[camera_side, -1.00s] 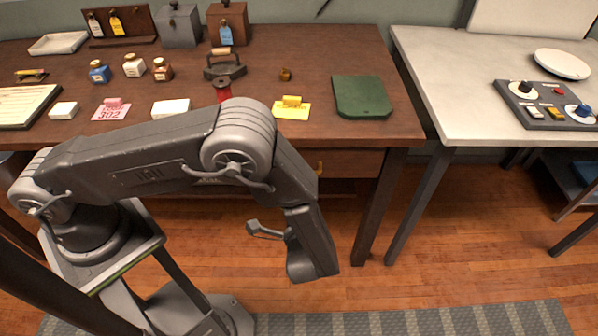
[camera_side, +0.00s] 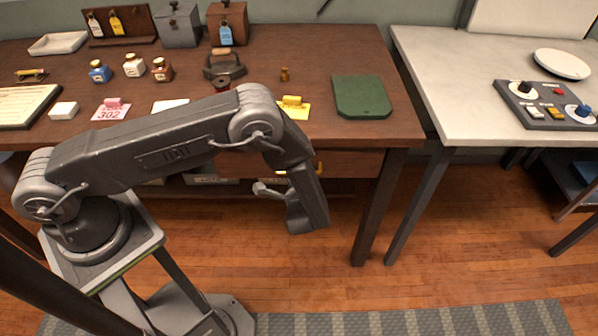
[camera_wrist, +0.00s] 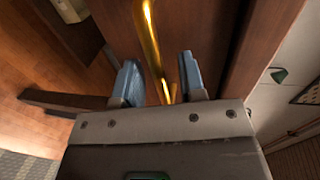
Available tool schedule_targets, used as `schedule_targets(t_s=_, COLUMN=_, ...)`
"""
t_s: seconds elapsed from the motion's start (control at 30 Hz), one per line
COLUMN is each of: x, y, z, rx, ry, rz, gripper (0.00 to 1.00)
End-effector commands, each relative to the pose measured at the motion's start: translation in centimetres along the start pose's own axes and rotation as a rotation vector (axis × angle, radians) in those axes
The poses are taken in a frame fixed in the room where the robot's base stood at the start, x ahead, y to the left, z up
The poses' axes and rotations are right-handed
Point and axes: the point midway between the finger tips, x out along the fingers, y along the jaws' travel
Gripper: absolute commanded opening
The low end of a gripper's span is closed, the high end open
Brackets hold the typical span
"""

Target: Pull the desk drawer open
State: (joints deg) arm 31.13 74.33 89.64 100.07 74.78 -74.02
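The desk drawer (camera_side: 350,164) sits under the front edge of the dark wooden desk and looks shut in the side view. Part of its brass handle (camera_side: 320,167) shows beside my arm, which hides much of the drawer front. My gripper (camera_side: 268,188) is low in front of the drawer, partly hidden by my wrist. In the wrist view my gripper (camera_wrist: 160,80) has its two blue fingertips apart. The long brass handle (camera_wrist: 151,35) runs into the space between them, against the brown wood of the drawer front (camera_wrist: 206,45). I cannot tell whether either finger touches it.
The desktop (camera_side: 320,60) holds a green mat (camera_side: 361,96), a flat iron (camera_side: 224,68), bottles, tags and boxes. A pale table (camera_side: 450,75) with a control panel (camera_side: 548,103) stands to the right.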

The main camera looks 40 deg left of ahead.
Motion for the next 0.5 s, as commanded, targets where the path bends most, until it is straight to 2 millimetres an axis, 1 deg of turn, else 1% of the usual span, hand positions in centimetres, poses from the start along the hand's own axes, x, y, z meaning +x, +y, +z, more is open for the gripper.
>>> schedule_targets(t_s=0.1, x=0.46, y=0.01, z=0.02, rx=0.000, ry=-0.001, rz=0.000, gripper=0.37)
schedule_targets(t_s=0.33, x=0.51, y=0.01, z=0.01, rx=0.001, ry=0.000, rz=0.000, gripper=0.37)
schedule_targets(t_s=0.37, x=0.51, y=0.01, z=0.01, rx=0.001, ry=0.000, rz=0.000, gripper=0.36)
schedule_targets(t_s=0.5, x=0.50, y=0.01, z=0.01, rx=0.000, ry=0.000, rz=0.000, gripper=0.23)
